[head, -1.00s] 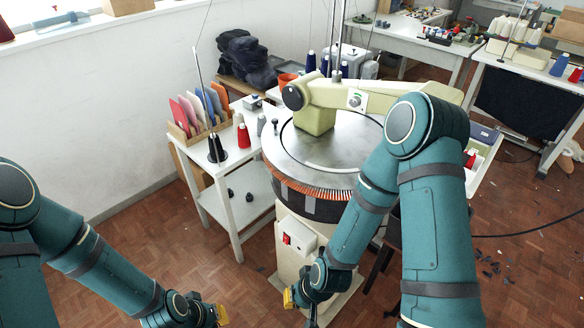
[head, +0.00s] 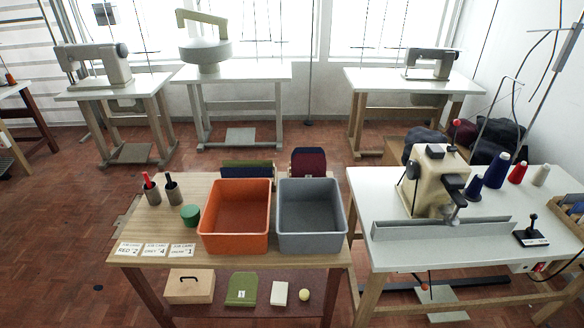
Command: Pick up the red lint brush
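A red-handled item (head: 147,179), which looks like the red lint brush, stands upright in a dark holder (head: 152,194) at the left of the wooden table (head: 180,222). Its lower part is hidden in the holder. A similar black-handled item (head: 170,180) stands in a second dark holder (head: 174,195) just to its right. Neither of my grippers shows in the head view now, so their states are hidden.
An orange bin (head: 236,243) and a grey bin (head: 311,243) fill the table's right part. A green round container (head: 190,215) and several white cards (head: 155,249) lie near the holders. A white table (head: 395,255) with a sewing machine (head: 436,180) stands to the right.

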